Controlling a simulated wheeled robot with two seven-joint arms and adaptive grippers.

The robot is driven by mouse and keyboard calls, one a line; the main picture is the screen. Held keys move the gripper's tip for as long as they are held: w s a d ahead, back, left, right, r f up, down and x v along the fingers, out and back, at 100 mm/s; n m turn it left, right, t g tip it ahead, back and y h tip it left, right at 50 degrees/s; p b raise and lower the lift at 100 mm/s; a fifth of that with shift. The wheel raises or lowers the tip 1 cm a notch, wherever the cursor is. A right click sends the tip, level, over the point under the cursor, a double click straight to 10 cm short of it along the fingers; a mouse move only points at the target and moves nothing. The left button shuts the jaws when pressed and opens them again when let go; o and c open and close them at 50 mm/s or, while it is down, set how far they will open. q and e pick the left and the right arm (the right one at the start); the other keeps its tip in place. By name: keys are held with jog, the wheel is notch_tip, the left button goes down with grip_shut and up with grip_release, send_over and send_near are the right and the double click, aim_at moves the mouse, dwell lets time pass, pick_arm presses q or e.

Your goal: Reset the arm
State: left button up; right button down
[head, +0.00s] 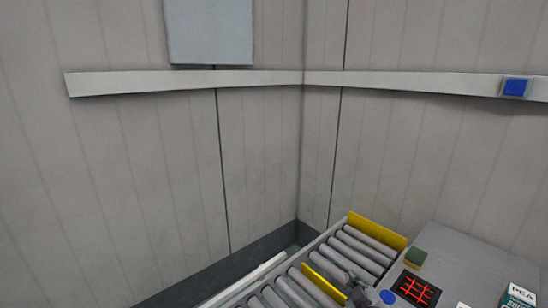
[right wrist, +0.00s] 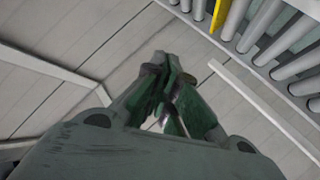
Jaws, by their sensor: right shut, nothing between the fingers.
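My right gripper (head: 354,283) shows small and dark at the bottom of the head view, in front of the conveyor rollers, with only part of it in frame. In the right wrist view my right gripper (right wrist: 167,62) has its dark green fingers together, with nothing held between them. My left gripper is in neither view.
A roller conveyor (head: 350,254) with yellow side plates (head: 377,232) runs along the bottom. Walls stand behind.

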jog(key=s+f+m+g+y, duration=0.1)
jog(key=s+f+m+g, duration=0.1)
jog(key=s+f+g, duration=0.5)
jog(key=s+f+m+g, duration=0.2)
jog(key=s+f+g, duration=0.2)
jog(key=s+f, duration=0.7)
jog(key=s+f+g, duration=0.1)
jog(key=s+f, duration=0.2)
jog(key=f, duration=1.2)
jog(key=s+f, duration=0.2)
jog(key=f, duration=1.2)
jog(key=s+d+f, duration=0.2)
jog(key=s+f, duration=0.8)
jog(key=s, duration=0.1)
jog(key=s+d+f+g, duration=0.1)
jog(key=s+d+f, duration=0.1)
jog(key=s+f, duration=0.8)
jog(key=shift+s+f, duration=0.15)
jog(key=shift+s, duration=0.7)
jog(key=shift+w, duration=0.15)
